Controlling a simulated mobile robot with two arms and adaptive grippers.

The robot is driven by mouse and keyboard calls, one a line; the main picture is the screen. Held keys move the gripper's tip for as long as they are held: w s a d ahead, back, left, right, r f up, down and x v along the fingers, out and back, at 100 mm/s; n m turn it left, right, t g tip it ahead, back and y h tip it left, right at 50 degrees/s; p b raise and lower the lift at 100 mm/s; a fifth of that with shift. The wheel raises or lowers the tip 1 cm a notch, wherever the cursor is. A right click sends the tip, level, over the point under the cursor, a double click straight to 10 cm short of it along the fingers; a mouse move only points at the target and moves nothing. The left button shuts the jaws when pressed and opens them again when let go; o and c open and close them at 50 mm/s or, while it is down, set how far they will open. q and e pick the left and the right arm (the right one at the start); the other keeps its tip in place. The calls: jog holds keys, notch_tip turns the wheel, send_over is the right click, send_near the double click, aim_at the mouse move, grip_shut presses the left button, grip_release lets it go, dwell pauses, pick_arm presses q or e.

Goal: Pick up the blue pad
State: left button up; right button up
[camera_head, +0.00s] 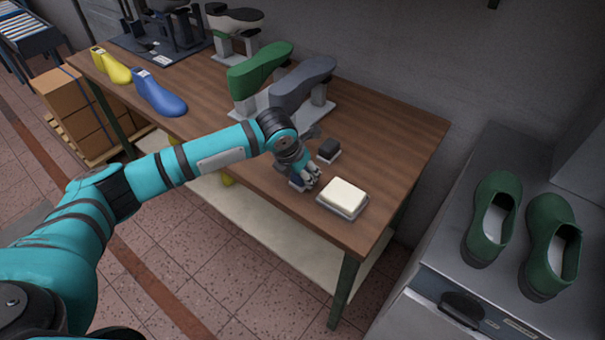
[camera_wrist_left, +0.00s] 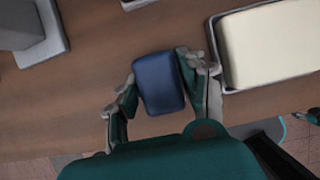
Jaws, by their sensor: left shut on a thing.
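The blue pad (camera_wrist_left: 160,82) is a small dark blue block with rounded edges. In the left wrist view it sits between the two fingers of my left gripper (camera_wrist_left: 160,90), which is shut on it. In the head view my left gripper (camera_head: 304,181) is low over the front right part of the wooden table, and only a sliver of the blue pad (camera_head: 297,185) shows beside the fingers. I cannot tell whether the pad touches the table.
A cream block in a grey tray (camera_head: 343,213) lies just right of my left gripper. A dark grey block on a light base (camera_head: 328,151) stands behind. Shoe lasts and green (camera_head: 262,66) and grey (camera_head: 303,83) shoe forms stand farther left. The table's front edge is close.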

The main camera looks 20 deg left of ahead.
pick_arm(q)
jog(key=shift+r, duration=0.75)
jog(key=shift+b+v, duration=0.4)
jog(key=shift+v, duration=0.55)
jog(key=s+d+r+b, duration=0.1)
jog(key=s+d, duration=0.2)
jog(key=s, duration=1.2)
jog(key=shift+r+b, duration=0.3)
jog(key=o, duration=0.5)
jog(key=c, duration=0.3)
jog(key=shift+s, duration=0.1)
